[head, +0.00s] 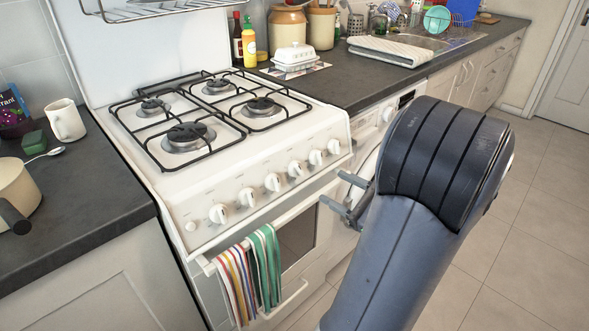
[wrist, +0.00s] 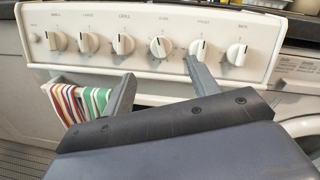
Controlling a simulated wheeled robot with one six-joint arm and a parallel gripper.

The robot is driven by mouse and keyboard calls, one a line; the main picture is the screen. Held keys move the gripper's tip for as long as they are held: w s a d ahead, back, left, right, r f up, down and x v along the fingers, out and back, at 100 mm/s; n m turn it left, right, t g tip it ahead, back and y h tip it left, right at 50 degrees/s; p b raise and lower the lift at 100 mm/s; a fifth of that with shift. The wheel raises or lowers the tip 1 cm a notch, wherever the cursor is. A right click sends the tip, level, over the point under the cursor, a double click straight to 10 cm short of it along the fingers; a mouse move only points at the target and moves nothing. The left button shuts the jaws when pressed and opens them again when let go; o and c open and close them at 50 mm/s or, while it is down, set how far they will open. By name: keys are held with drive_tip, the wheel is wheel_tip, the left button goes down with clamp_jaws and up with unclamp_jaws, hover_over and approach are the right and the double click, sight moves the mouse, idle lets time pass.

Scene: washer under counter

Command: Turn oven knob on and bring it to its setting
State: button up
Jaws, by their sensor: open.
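The white oven's front panel carries a row of several white knobs. The fourth knob from the left (head: 296,169) also shows in the wrist view (wrist: 160,47), under a small blurred label that may read oven. Its dark mark is near upright. My gripper (head: 331,188) is open and empty, in front of the panel's right part and below the knobs. In the wrist view my gripper (wrist: 158,70) has its fingers spread below the fourth knob, the right fingertip overlapping the lower edge of the fifth knob (wrist: 199,49). Contact cannot be told.
Striped towels (head: 251,273) hang on the oven door handle (head: 291,302). The hob (head: 205,112) is empty of pans. A washing machine (head: 392,112) stands under the counter to the right. Tiled floor (head: 475,235) is free at the right.

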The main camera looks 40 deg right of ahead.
sight(302, 173)
drive_tip(key=w, duration=0.3)
drive_tip(key=w+a, duration=0.1)
drive_tip(key=w, duration=0.2)
drive_tip(key=w+b, duration=0.1)
drive_tip(key=w, duration=0.3)
drive_tip(key=shift+a, duration=0.35)
drive_tip(key=shift+s, duration=0.1)
drive_tip(key=c, duration=1)
drive_tip(key=n+b, duration=0.2)
drive_tip(key=shift+f+n+y, duration=0.25)
drive_tip(key=shift+n+y, duration=0.15)
drive_tip(key=n, duration=0.1)
drive_tip(key=n+g+b, duration=0.1)
drive_tip(key=n, duration=0.1)
drive_tip(key=shift+r+y, duration=0.25)
drive_tip(key=shift+y, duration=0.15)
drive_tip(key=o, duration=1)
